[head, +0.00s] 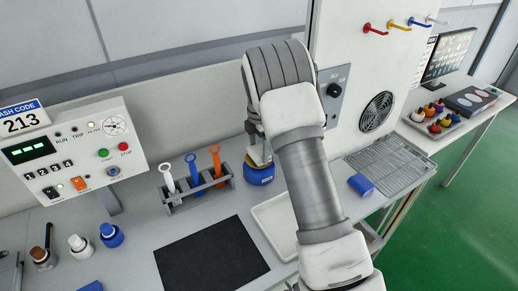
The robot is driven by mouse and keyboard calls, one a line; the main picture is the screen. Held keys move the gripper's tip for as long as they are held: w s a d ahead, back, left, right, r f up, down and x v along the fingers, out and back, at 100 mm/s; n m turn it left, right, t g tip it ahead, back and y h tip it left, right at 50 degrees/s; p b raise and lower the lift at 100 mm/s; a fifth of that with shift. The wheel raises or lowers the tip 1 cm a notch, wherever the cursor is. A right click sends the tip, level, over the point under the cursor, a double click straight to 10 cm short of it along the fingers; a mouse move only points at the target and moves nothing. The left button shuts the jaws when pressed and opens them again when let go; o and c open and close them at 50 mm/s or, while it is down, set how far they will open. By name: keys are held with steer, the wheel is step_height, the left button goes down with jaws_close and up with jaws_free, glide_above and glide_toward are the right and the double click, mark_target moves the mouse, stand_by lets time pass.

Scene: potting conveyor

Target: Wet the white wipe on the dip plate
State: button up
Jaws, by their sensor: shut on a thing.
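My gripper (257,141) points down at the back of the bench, directly above a squat blue can (260,176). The can's top, which looks like the dip plate, is mostly covered by the gripper and the pale piece. I cannot tell whether the wipe touches the plate.
A rack (197,193) with white, blue and orange-handled tools stands left of the can. A black mat (211,254) and a white tray (275,222) lie in front. A control box (72,150) stands left; a blue block (361,184) lies right, by a grille (391,165).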

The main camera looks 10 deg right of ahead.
mark_target(259, 151)
steer(key=shift+f, duration=0.35)
stand_by(0.9)
steer(key=shift+r+p, duration=1.8)
steer(key=shift+r, duration=1.8)
